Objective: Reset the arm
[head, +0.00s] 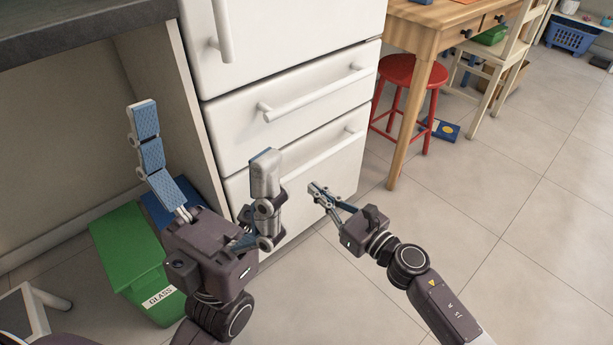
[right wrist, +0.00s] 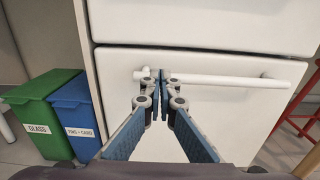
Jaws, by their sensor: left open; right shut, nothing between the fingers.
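My left gripper (head: 204,130) is in the head view, left of centre. Its two blue-padded fingers are spread wide and nothing is between them. My right gripper (head: 315,188) is in the head view right of it, with its fingertips together and empty, pointing toward the white drawer front. In the right wrist view the closed fingertips (right wrist: 156,76) overlap the white bar handle (right wrist: 220,80) of a drawer. The head view shows the fingertips below and apart from the lower drawer handle (head: 327,153). The right forearm reaches in from the lower right.
The white drawer unit (head: 290,85) stands ahead, drawers closed. A green GLASS bin (head: 130,255) and a blue bin (right wrist: 75,118) are at left, near the left gripper. A red stool (head: 410,75) and wooden table (head: 430,20) stand back right.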

